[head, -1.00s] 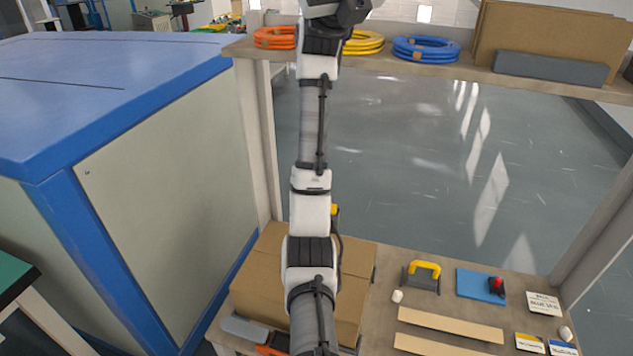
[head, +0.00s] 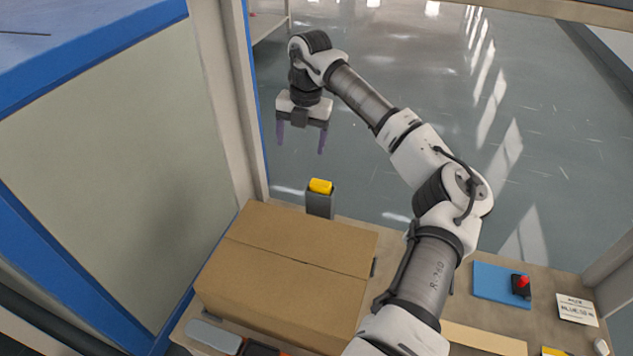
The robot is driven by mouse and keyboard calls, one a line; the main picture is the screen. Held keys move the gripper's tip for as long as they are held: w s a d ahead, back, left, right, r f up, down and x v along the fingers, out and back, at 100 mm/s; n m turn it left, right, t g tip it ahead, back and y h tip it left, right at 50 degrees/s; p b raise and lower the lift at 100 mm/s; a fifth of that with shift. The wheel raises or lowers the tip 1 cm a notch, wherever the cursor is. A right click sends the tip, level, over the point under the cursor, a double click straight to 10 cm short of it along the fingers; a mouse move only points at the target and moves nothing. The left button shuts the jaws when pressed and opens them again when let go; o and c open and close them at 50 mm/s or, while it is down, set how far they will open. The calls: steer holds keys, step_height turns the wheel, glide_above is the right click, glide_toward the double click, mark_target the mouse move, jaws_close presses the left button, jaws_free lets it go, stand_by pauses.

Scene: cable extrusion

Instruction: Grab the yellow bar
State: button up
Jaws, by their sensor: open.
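The yellow bar (head: 320,186) shows as a short yellow end sticking up out of a dark grey holder (head: 320,205). The holder stands behind the cardboard box, at the far side of the workbench. My gripper (head: 300,145) points down with its two purple fingers apart and empty. It hangs above the yellow bar and slightly left of it in the picture, with a clear gap between them. The lower part of the bar is hidden in the holder, and the holder's foot is hidden behind the box.
A closed cardboard box (head: 290,262) fills the left of the workbench. A blue plate (head: 495,283) and a red-knobbed device (head: 522,284) lie to the right, near a white label card (head: 577,310). A shelf post (head: 235,100) stands left of my gripper.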

steer(key=m+h, duration=0.1)
glide_above(320, 184)
steer(key=f, duration=0.8)
steer(key=shift+s+f+p, duration=0.15)
steer(key=shift+s+p, duration=0.15)
steer(key=shift+w+f+p, duration=0.15)
steer(key=shift+f+p, duration=0.1)
steer(key=shift+f, duration=1.35)
steer(key=shift+w+f+p, duration=0.1)
steer(key=shift+f+p, duration=0.15)
steer(key=shift+f, duration=1.3)
steer(key=c, duration=1.1)
steer(key=shift+r, duration=0.1)
